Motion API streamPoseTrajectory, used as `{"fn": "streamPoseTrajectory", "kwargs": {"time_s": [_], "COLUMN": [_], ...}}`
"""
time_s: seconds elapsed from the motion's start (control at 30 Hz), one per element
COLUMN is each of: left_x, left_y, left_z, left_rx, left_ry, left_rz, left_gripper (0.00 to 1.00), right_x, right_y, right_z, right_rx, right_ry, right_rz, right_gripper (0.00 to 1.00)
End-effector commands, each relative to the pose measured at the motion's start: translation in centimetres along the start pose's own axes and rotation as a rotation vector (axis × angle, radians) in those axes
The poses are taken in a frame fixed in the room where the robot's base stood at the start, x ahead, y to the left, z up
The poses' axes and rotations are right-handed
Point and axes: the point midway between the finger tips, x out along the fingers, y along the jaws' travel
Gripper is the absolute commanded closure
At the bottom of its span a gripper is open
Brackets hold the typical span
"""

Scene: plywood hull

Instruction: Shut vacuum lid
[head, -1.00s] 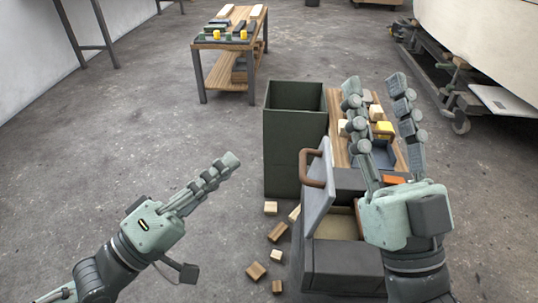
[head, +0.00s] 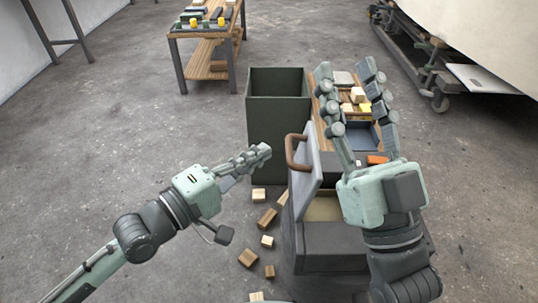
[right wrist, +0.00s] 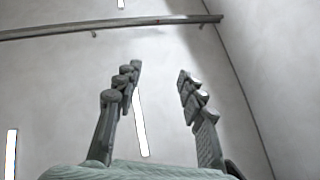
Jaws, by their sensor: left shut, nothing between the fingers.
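The vacuum (head: 335,246) is a dark grey box standing on the floor at the lower middle of the head view. Its grey lid (head: 312,163) stands open, tilted up on the left side, with a brown handle (head: 289,152) on its outer face. Part of the tan inside shows below the lid. My left gripper (head: 266,150) is shut and empty, its fingertips just left of the handle, with a small gap seeming to remain. My right gripper (head: 346,70) is open and raised in front of the vacuum's right part, hiding some of it. In the right wrist view its spread fingers (right wrist: 160,80) hold nothing.
A tall dark green bin (head: 278,125) stands behind the vacuum. A low wooden bench (head: 325,112) with blocks and a blue tray is behind my right gripper. Several wood blocks (head: 248,257) lie on the floor left of the vacuum. A wooden table (head: 207,57) stands farther back.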

Motion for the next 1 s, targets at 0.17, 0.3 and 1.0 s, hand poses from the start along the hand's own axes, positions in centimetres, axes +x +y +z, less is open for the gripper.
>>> {"fn": "streamPoseTrajectory", "kwargs": {"time_s": [0.17,0.3,1.0], "left_x": [1.2,1.6,2.3], "left_y": [0.1,0.0,0.3], "left_z": [1.2,1.6,0.9], "left_rx": [0.0,0.002,0.021], "left_ry": [0.001,0.002,0.002], "left_rz": [0.001,0.001,-0.018], "left_gripper": [1.0,1.0,1.0], "right_x": [0.0,0.0,-0.1], "right_y": [0.0,0.0,0.3], "right_z": [0.0,-0.1,2.3], "right_rx": [0.0,0.0,-0.01], "right_ry": [0.001,0.003,-0.134], "right_rz": [0.0,0.0,0.004], "right_gripper": [0.6,0.6,0.6]}}
